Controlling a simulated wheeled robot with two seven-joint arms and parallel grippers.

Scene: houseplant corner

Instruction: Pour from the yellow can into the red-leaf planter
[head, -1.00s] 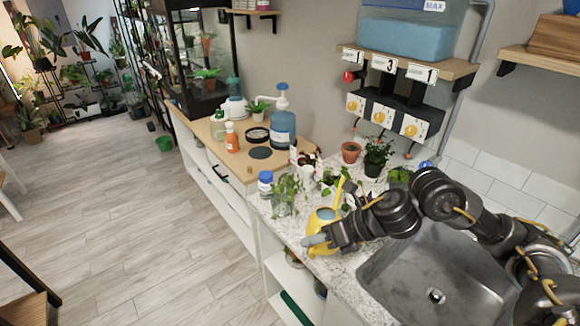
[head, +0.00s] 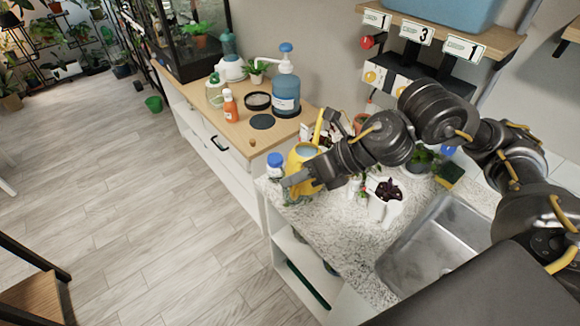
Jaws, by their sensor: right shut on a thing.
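The yellow can (head: 296,160) is held above the left end of the speckled counter, with its blue-grey open top facing up and a yellow bar rising behind it. My right gripper (head: 296,180) is shut on the can; its fingers and wrist cover the can's lower and right parts. A white planter (head: 378,211) with dark red-purple leaves (head: 388,190) stands on the counter to the right of the can, below my right forearm and left of the sink. The can is apart from this planter. My left gripper is not in view.
A white jar with a blue lid (head: 275,160) stands close to the can's left. The metal sink (head: 440,250) is to the right of the planter. Small plants crowd the counter behind my arm. A blue pump bottle (head: 286,95) stands on the wooden cabinet. The front counter strip (head: 335,235) is clear.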

